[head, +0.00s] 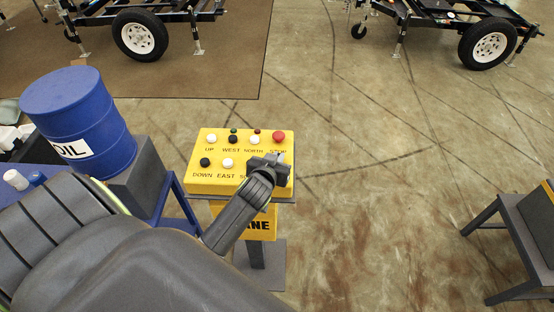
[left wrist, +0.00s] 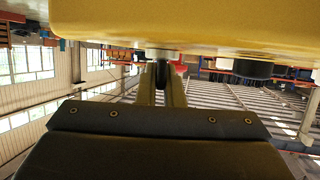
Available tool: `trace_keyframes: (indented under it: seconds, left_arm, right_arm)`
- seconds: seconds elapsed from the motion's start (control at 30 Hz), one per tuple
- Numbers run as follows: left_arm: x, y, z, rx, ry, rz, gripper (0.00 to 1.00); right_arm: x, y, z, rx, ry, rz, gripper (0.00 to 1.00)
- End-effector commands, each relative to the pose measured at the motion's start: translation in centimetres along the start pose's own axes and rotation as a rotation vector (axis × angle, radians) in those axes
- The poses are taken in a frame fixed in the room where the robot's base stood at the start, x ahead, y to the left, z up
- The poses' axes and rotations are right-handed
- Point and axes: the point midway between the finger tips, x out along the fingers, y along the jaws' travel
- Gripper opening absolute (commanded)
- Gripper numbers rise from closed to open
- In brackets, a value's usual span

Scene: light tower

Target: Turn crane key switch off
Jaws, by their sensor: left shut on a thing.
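The yellow crane control box (head: 215,184) stands on a pedestal in the middle of the head view. Its top has two rows of buttons, with labels such as UP, WEST, NORTH, STOP, DOWN and EAST. My left gripper (head: 270,162) is over the box's lower right part, below the red STOP button (head: 278,136), and hides what is there. In the left wrist view its fingers (left wrist: 161,84) are shut on a small dark piece, seemingly the key (left wrist: 162,72), beside a pale round collar (left wrist: 162,54) on the box. The key's turn angle cannot be told. My right gripper is not in view.
A blue OIL drum (head: 80,112) stands left of the box, beside a blue frame (head: 176,205). A dark stand (head: 515,240) is at the right edge. Wheeled trailers (head: 140,38) are at the back. The floor right of the box is clear.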

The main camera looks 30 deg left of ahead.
Motion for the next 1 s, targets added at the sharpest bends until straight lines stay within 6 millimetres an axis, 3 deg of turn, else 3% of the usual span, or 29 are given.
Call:
trace_keyframes:
  seconds: [0.6,1.0]
  left_arm:
    - [0.3,0.3,0.6,-0.197,0.001,-0.462,0.00]
    - [0.2,0.3,0.3,-0.286,-0.002,-0.685,0.00]
  right_arm:
    - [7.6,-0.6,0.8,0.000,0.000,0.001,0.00]
    - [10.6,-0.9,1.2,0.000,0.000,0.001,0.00]
